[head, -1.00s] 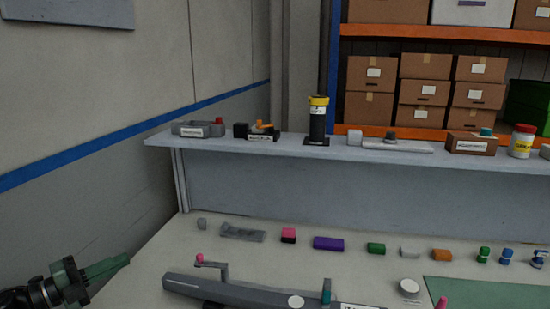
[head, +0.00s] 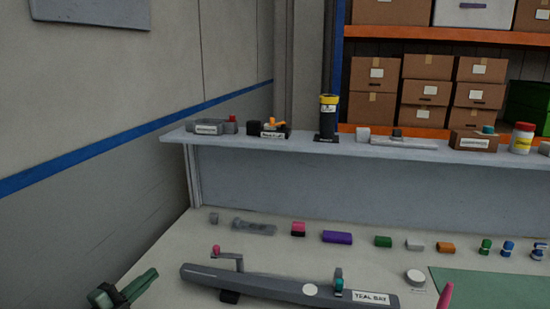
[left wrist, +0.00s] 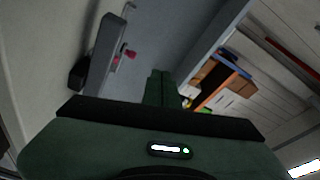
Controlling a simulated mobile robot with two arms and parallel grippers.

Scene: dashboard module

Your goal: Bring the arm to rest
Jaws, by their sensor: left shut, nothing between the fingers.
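My left gripper (head: 124,290) shows at the bottom left of the head view, its green fingers pointing up and to the right. It is shut and empty, to the left of the grey dashboard module (head: 255,286) and apart from it. In the left wrist view the shut fingers (left wrist: 160,88) show at the centre, with the grey module (left wrist: 104,50) beyond them to the left. The module carries a pink-tipped lever, a teal piece and a label reading TEAL BAY.
A row of small coloured blocks, among them a purple one (head: 337,237), lies along the back of the bench (head: 200,255). A green mat (head: 485,288) lies at the right. A raised shelf (head: 345,141) holds several items. Cardboard boxes stand on a rack behind.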

